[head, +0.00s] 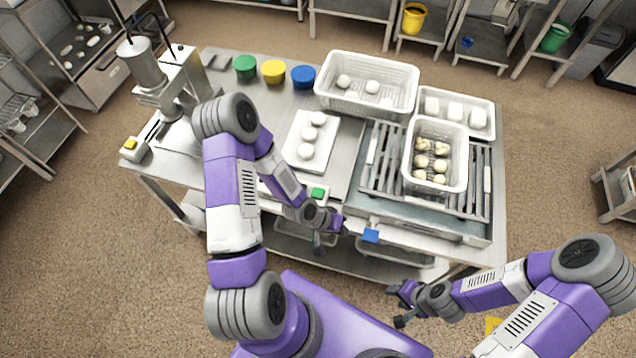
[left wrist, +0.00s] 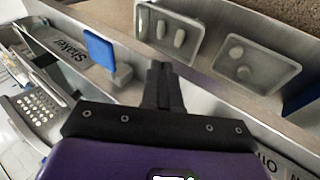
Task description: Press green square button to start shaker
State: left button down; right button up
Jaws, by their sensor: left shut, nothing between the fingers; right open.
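A green square button (head: 318,193) sits on the front edge of the table, left of the shaker. A blue square button (head: 371,236) is on the front of the slatted shaker (head: 374,160); it also shows in the left wrist view (left wrist: 99,49), near a "Shaker" label (left wrist: 66,51). My left gripper (head: 344,229) is shut and empty, between the two buttons in the head view, just left of the blue one. Its closed fingers (left wrist: 160,75) show apart from the blue button in the wrist view. The green button is not visible there. My right gripper (head: 396,306) is open and empty, in front of the table.
A perforated basket (head: 463,175) with several pale round items stands on the shaker. Two more white baskets (head: 320,85) (head: 492,107) stand behind it. A white board (head: 323,160) with round items lies left. Trays (left wrist: 190,15) hang below the table front.

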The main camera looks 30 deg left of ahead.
pick_arm(q)
jog(key=w+a+r+t+p, duration=0.2)
jog(key=w+a+r+p, duration=0.1)
jog(key=a+r, duration=0.3)
jog(key=w+a+r+t+p, duration=0.1)
jog(key=w+a+r+p, duration=0.2)
jog(key=a+r, duration=0.3)
notch_tip(320, 180, up, 3)
jog(key=shift+w+a+f+m+t+p, duration=0.2)
jog(key=shift+a+m+t+p, duration=0.2)
jog(key=shift+p, duration=0.35)
pick_arm(e)
notch_tip(320, 180, up, 10)
jog(key=shift+f, duration=0.15)
pick_arm(q)
jog(key=shift+d, duration=0.1)
jog(key=b, duration=0.8)
send_over(315, 193)
notch_tip(315, 193, down, 8)
jog(key=shift+r, duration=0.1)
jog(key=shift+f+b, duration=0.4)
jog(key=shift+f, duration=0.05)
pick_arm(e)
notch_tip(315, 193, down, 9)
pick_arm(q)
jog(key=shift+f, duration=0.45)
pick_arm(e)
jog(key=shift+f, duration=0.1)
